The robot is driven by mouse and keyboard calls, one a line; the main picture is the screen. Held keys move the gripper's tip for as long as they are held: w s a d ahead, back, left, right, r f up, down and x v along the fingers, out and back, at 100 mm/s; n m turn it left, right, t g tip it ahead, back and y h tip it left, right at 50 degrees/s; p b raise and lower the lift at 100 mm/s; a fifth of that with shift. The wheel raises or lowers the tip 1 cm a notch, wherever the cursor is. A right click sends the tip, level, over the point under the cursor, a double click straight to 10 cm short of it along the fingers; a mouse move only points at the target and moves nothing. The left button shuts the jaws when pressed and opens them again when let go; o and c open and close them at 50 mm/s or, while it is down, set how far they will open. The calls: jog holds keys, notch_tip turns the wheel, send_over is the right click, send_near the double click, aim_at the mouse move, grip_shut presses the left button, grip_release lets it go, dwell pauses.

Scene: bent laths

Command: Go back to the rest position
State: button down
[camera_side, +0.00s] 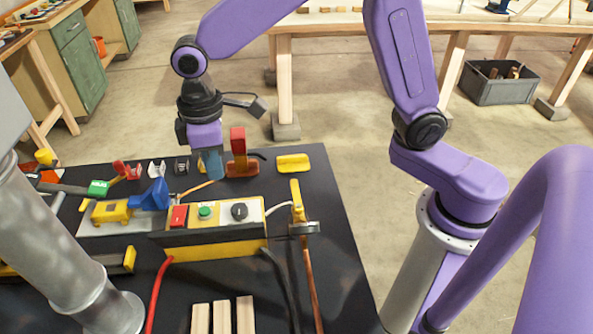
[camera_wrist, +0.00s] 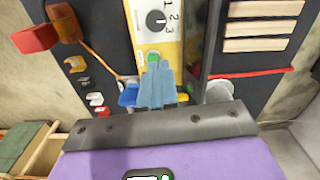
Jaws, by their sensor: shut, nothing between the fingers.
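My gripper (camera_side: 210,165) hangs over the back part of the dark work table (camera_side: 335,240), behind the control box (camera_side: 225,212) and just left of a red upright block on an orange base (camera_side: 241,160). Its blue-grey fingers (camera_wrist: 157,88) are together with nothing between them in the wrist view. The control box has a red part, a green button and a black knob. Its knob face also shows in the wrist view (camera_wrist: 172,50), beyond the fingertips. Whether the fingertips touch anything below is hidden.
A blue and yellow vise (camera_side: 150,195) stands left of the box, and a yellow clamp (camera_side: 298,205) stands to its right. Pale wooden laths (camera_side: 245,315) lie at the front. A yellow block (camera_side: 293,163) lies at the back. Free air surrounds the arm above the table.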

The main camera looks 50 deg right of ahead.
jog(key=s+d+n, duration=0.2)
jog(key=s+d, duration=1.6)
jog(key=s, duration=0.4)
jog(key=shift+s+d+r, duration=0.15)
jog(key=shift+s+r, duration=0.25)
jog(key=shift+r, duration=0.05)
jog(key=shift+w, duration=0.15)
